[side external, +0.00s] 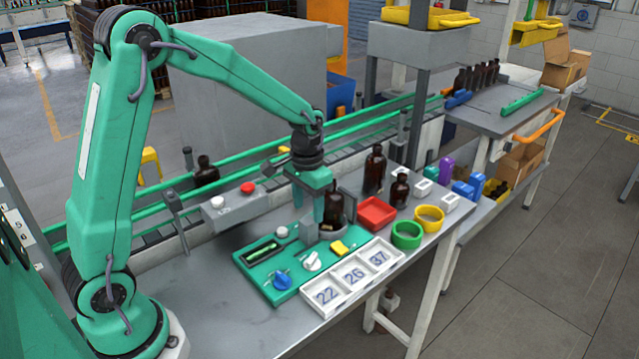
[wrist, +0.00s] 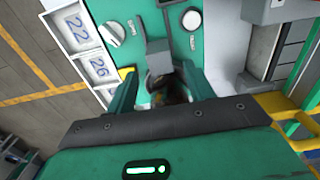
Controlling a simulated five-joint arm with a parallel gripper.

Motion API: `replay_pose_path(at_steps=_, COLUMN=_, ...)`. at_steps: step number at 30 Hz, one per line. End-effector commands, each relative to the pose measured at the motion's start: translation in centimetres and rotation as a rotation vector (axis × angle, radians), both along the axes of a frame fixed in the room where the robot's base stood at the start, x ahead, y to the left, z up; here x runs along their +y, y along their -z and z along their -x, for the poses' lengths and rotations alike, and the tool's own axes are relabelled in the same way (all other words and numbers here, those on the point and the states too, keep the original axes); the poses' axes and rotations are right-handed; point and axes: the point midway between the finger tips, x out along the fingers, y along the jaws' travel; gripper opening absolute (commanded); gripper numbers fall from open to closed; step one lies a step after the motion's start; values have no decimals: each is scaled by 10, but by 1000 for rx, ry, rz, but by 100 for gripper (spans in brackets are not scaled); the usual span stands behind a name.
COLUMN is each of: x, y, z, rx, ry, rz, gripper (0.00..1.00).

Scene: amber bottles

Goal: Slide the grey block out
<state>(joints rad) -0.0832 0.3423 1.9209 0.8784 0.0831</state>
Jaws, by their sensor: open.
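My gripper (side external: 321,203) points down around a dark amber bottle (side external: 334,208) at the right end of the green board (side external: 272,292). A grey block (side external: 311,229) sits low beside the bottle's base, partly hidden by my finger. In the wrist view, my gripper (wrist: 160,85) has its two green fingers apart. The grey block (wrist: 158,54) lies just beyond the fingertips, near the board's dark slot (wrist: 165,14). The dark bottle (wrist: 171,88) shows between the fingers, mostly in shadow. I cannot tell whether either finger touches anything.
The board carries a blue knob (side external: 282,281), a white knob (side external: 312,261) and a yellow piece (side external: 340,247). A numbered white tray (side external: 362,289) lies in front. A conveyor runs behind.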

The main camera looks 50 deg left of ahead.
Motion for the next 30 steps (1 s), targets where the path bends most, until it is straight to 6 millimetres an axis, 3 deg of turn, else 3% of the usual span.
replay_pose_path(at_steps=12, x=0, y=47, z=0, rx=2, ry=0, rz=0, gripper=53)
replay_pose_path(at_steps=25, x=0, y=54, z=0, rx=0, ry=0, rz=0, gripper=53)
replay_pose_path(at_steps=30, x=0, y=54, z=0, rx=0, ry=0, rz=0, gripper=19)
